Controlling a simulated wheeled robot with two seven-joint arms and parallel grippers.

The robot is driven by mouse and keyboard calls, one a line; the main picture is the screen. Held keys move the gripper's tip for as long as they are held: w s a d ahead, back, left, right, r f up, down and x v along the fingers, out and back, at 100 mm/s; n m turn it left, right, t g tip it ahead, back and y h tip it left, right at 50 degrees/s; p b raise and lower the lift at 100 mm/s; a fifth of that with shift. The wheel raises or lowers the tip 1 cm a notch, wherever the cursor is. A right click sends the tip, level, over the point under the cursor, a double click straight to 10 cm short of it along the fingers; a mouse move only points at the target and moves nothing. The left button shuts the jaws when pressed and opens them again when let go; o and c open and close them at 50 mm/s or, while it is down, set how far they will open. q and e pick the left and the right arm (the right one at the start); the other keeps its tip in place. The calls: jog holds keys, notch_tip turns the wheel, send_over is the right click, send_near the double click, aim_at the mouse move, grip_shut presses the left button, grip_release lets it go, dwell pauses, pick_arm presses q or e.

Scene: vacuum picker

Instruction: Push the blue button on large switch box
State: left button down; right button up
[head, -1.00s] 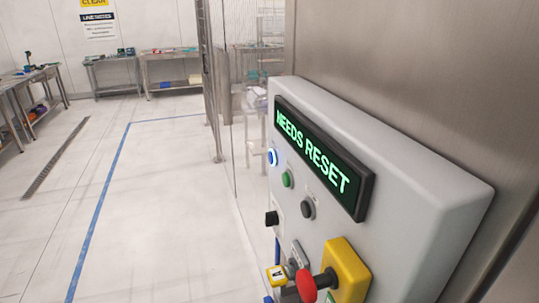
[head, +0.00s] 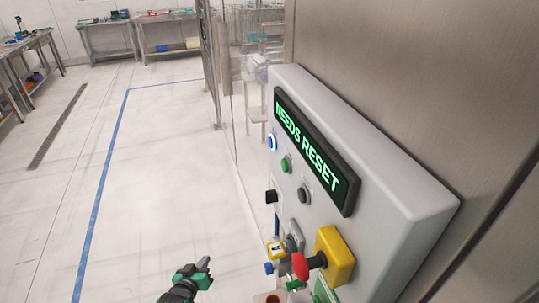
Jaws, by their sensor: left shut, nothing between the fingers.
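The large switch box (head: 400,200) is a light grey box on a metal wall at the right of the head view. Its dark display (head: 310,150) reads "NEEDS RESET" in green. The blue button (head: 272,142) sits at the box's left edge with a lit white-blue ring. A green button (head: 286,164) and a black button (head: 304,195) are beside it. My left gripper (head: 206,268) is at the bottom of the view, left of and below the blue button and clear of the box. It is shut and empty. My right gripper is out of view.
A black switch (head: 271,196) and a yellow tag (head: 276,249) are nearby. A clear panel stands behind the box. The floor at left is open, with worktables (head: 108,24) far back.

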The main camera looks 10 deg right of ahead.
aim_at(271, 142)
pick_arm(q)
jog(key=d+r+t+h+p, duration=0.2)
jog(key=d+r+h, duration=0.2)
jog(key=r, duration=1.7)
jog(key=d+r+m+t+h+p, duration=0.1)
jog(key=d+r, duration=0.4)
jog(key=r, duration=1.6)
jog(key=t+h+p, duration=0.1)
jog(key=h, duration=0.1)
jog(key=shift+s+r+h+p, duration=0.15)
jog(key=shift+r+h+p, duration=0.1)
jog(key=shift+h+p, duration=0.15)
jog(key=shift+d, duration=0.1)
jog(key=w+d, duration=0.1)
jog(key=d, duration=0.7)
jog(key=shift+w+d, duration=0.3)
jog(key=shift+w, duration=0.1)
jog(key=shift+d, duration=0.4)
